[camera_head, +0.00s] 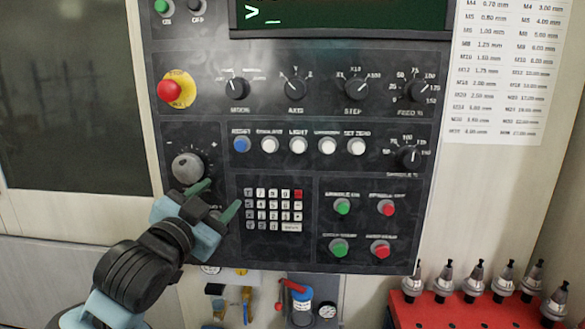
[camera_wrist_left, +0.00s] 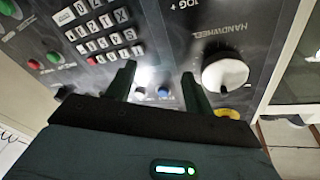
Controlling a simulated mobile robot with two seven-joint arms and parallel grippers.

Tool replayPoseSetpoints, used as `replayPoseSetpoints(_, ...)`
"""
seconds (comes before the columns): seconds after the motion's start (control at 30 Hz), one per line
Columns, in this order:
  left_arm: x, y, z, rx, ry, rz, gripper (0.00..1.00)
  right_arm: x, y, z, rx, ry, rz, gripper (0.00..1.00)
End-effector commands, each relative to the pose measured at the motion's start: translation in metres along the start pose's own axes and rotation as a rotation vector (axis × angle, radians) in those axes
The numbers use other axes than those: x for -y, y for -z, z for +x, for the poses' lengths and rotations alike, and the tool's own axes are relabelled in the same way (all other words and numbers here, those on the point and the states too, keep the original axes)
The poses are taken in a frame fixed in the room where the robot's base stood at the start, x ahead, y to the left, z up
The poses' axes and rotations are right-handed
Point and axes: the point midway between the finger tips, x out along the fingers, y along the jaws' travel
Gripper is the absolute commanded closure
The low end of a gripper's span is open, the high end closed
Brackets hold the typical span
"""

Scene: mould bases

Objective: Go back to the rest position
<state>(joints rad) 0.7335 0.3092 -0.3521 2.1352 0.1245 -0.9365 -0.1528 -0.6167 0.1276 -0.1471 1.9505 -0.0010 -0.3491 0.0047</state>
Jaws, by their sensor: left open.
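My left gripper (camera_head: 214,200) is in front of the lower left part of a dark machine control panel (camera_head: 220,125), between the handwheel knob (camera_head: 187,167) and the keypad (camera_head: 273,209). Its two green fingers are apart with nothing between them. In the left wrist view the open fingers (camera_wrist_left: 160,82) point at the panel, with the handwheel knob (camera_wrist_left: 225,72) to their right and the keypad (camera_wrist_left: 105,30) to their left. Whether a fingertip touches the panel cannot be told. My right gripper is not in view.
A red emergency button (camera_head: 171,91) sticks out at the panel's left. Several tool holders stand in a red rack (camera_head: 430,312) at the lower right. A dark window (camera_head: 75,95) is at the left.

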Motion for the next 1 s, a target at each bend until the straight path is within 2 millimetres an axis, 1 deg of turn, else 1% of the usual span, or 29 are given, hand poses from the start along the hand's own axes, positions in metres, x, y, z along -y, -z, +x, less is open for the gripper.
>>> replayPoseSetpoints(0.03,-0.016,-0.029,-0.002,0.039,-0.018,-0.038,0.47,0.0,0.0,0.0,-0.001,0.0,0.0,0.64)
replayPoseSetpoints(0.07,-0.024,-0.044,-0.004,0.058,-0.027,-0.057,0.47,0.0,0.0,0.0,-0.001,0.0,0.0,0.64)
replayPoseSetpoints(0.1,-0.035,-0.065,-0.008,0.084,-0.037,-0.081,0.47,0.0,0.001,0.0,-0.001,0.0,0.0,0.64)
replayPoseSetpoints(0.17,-0.051,-0.095,-0.015,0.124,-0.05,-0.119,0.47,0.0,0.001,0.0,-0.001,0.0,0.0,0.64)
replayPoseSetpoints(0.2,-0.062,-0.115,-0.021,0.15,-0.058,-0.144,0.47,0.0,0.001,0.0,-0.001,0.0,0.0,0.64)
replayPoseSetpoints(0.27,-0.08,-0.144,-0.032,0.192,-0.07,-0.181,0.47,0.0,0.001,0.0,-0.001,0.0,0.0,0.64)
replayPoseSetpoints(0.3,-0.092,-0.163,-0.041,0.22,-0.078,-0.204,0.47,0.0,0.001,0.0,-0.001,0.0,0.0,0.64)
replayPoseSetpoints(0.37,-0.109,-0.191,-0.056,0.263,-0.087,-0.239,0.47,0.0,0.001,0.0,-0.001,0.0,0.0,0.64)
replayPoseSetpoints(0.4,-0.121,-0.209,-0.067,0.293,-0.093,-0.262,0.47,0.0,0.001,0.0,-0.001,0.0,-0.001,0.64)
replayPoseSetpoints(0.47,-0.139,-0.236,-0.086,0.337,-0.1,-0.295,0.47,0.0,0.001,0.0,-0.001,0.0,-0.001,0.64)
replayPoseSetpoints(0.5,-0.151,-0.253,-0.1,0.369,-0.104,-0.316,0.47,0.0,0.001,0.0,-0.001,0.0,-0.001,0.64)
replayPoseSetpoints(0.57,-0.169,-0.277,-0.122,0.414,-0.11,-0.346,0.47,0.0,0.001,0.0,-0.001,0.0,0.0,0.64)
replayPoseSetpoints(0.6,-0.181,-0.291,-0.139,0.444,-0.114,-0.367,0.47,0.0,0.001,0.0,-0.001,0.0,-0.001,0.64)
replayPoseSetpoints(0.67,-0.198,-0.313,-0.165,0.492,-0.118,-0.396,0.47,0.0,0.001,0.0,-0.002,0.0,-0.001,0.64)
replayPoseSetpoints(0.7,-0.209,-0.327,-0.184,0.525,-0.12,-0.414,0.47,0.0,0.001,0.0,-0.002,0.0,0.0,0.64)
replayPoseSetpoints(0.77,-0.225,-0.344,-0.213,0.572,-0.123,-0.44,0.47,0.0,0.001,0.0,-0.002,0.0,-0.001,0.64)
replayPoseSetpoints(0.8,-0.236,-0.356,-0.234,0.606,-0.125,-0.457,0.47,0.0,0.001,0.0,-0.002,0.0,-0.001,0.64)
replayPoseSetpoints(0.87,-0.251,-0.37,-0.264,0.654,-0.126,-0.48,0.47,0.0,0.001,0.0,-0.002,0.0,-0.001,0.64)
replayPoseSetpoints(0.9,-0.259,-0.378,-0.284,0.683,-0.127,-0.494,0.47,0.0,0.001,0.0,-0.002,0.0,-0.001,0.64)
replayPoseSetpoints(1.0,-0.277,-0.392,-0.328,0.746,-0.128,-0.521,0.47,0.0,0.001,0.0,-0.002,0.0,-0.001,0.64)
